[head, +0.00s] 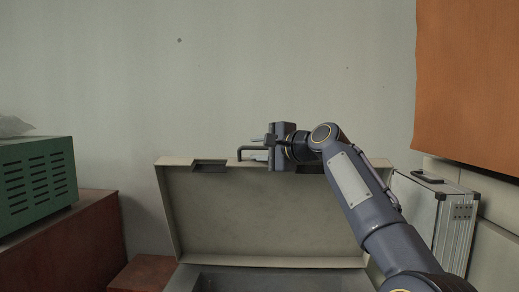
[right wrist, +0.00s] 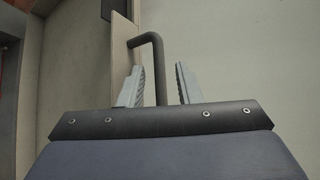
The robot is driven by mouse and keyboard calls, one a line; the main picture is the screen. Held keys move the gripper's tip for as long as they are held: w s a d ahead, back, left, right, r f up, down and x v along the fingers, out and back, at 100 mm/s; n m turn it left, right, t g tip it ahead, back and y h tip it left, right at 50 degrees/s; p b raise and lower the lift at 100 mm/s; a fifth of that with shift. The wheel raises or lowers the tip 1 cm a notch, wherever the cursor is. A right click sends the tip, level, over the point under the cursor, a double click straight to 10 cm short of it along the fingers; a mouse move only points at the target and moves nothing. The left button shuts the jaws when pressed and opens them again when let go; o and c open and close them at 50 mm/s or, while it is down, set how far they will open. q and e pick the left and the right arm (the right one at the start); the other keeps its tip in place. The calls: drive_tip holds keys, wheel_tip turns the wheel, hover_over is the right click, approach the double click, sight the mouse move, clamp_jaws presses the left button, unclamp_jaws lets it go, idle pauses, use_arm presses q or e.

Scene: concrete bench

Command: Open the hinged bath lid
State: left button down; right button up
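The bath lid (head: 265,215) stands raised, close to upright, with its hollow inner side facing me in the head view. A dark bent bar handle (head: 243,150) sits at its top edge; it also shows in the right wrist view (right wrist: 159,70). The bath (head: 280,281) below shows only its top part at the bottom of the picture. My right gripper (head: 262,146) is at the handle. In the right wrist view its two fingers (right wrist: 163,85) stand apart on either side of the bar, with gaps visible. My left gripper is not in view.
A green vented box (head: 38,182) stands on a reddish-brown cabinet (head: 70,240) at the left. A silver case (head: 440,215) stands at the right, close to my right arm. The wall (head: 250,70) behind the lid is bare, with an orange panel (head: 470,80) at the upper right.

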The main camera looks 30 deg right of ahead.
drive_tip(key=b+v, duration=0.2)
drive_tip(key=v, duration=0.5)
drive_tip(key=shift+s, duration=0.4)
drive_tip(key=shift+d, duration=0.1)
